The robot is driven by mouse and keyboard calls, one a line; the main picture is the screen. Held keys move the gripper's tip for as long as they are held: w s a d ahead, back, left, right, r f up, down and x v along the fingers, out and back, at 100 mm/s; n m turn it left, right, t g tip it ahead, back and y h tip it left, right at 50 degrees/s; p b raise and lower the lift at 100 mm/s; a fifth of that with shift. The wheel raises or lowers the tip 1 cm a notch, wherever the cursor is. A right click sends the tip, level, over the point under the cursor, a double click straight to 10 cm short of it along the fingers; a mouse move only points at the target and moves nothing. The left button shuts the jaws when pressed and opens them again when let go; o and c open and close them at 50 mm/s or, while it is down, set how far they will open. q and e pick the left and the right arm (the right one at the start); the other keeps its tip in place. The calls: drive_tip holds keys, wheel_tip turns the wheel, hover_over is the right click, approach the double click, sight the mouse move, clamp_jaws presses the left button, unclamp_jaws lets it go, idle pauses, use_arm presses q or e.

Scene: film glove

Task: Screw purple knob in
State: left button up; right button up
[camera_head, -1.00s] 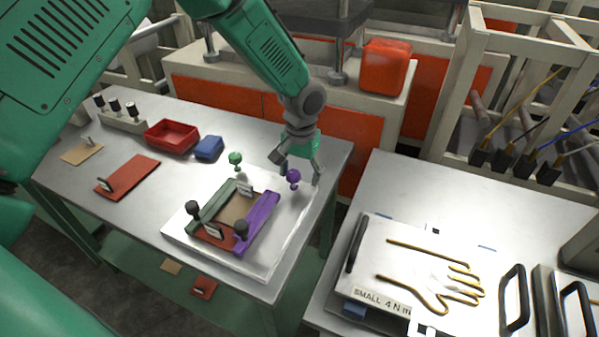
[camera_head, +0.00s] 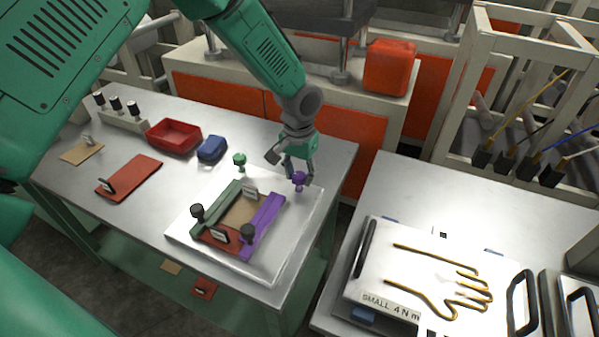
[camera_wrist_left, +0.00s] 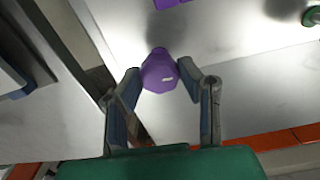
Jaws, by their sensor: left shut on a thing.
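The purple knob (camera_head: 299,180) stands at the back right of the pale plate (camera_head: 289,262) on the left table. My left gripper (camera_head: 295,176) reaches down to it from above and is shut on it. In the left wrist view the faceted head of the purple knob (camera_wrist_left: 159,74) sits between the two fingertips of my left gripper (camera_wrist_left: 158,80). A purple bar (camera_head: 264,224) lies on the plate in front of the knob, apart from it. The knob's lower end is small and partly hidden. My right gripper is not in view.
A green knob (camera_head: 240,161) stands left of my gripper. A green bar (camera_head: 217,211) and two black knobs (camera_head: 197,211) are on the plate. A red tray (camera_head: 173,136) and blue block (camera_head: 211,148) lie behind. A glove-outline panel (camera_head: 382,276) lies on the right table.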

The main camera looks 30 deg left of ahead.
use_arm(q)
drive_tip(key=shift+s+a+m, duration=0.1)
drive_tip(key=shift+a+m, duration=0.15)
drive_tip(key=shift+m, duration=0.15)
drive_tip(key=shift+c, duration=0.2)
drive_tip(key=shift+r+m+p, duration=0.1)
drive_tip(key=shift+m+p, duration=0.2)
drive_tip(key=m, duration=0.1)
drive_tip(key=m+p, duration=0.1)
drive_tip(key=shift+d+m, duration=0.3)
drive_tip(key=shift+d, duration=0.1)
drive_tip(key=m, duration=0.2)
drive_tip(key=m+p, duration=0.1)
drive_tip(key=shift+a+m, duration=0.25)
drive_tip(key=shift+m, duration=0.15)
drive_tip(key=m+p, duration=0.1)
drive_tip(key=m, duration=0.2)
drive_tip(key=shift+d+m, duration=0.15)
drive_tip(key=shift+m, duration=0.15)
drive_tip(key=m, duration=0.3)
drive_tip(key=shift+m+p, duration=0.35)
drive_tip(key=shift+m, duration=0.95)
drive_tip(key=shift+w+r, duration=0.1)
drive_tip(key=shift+w, duration=0.1)
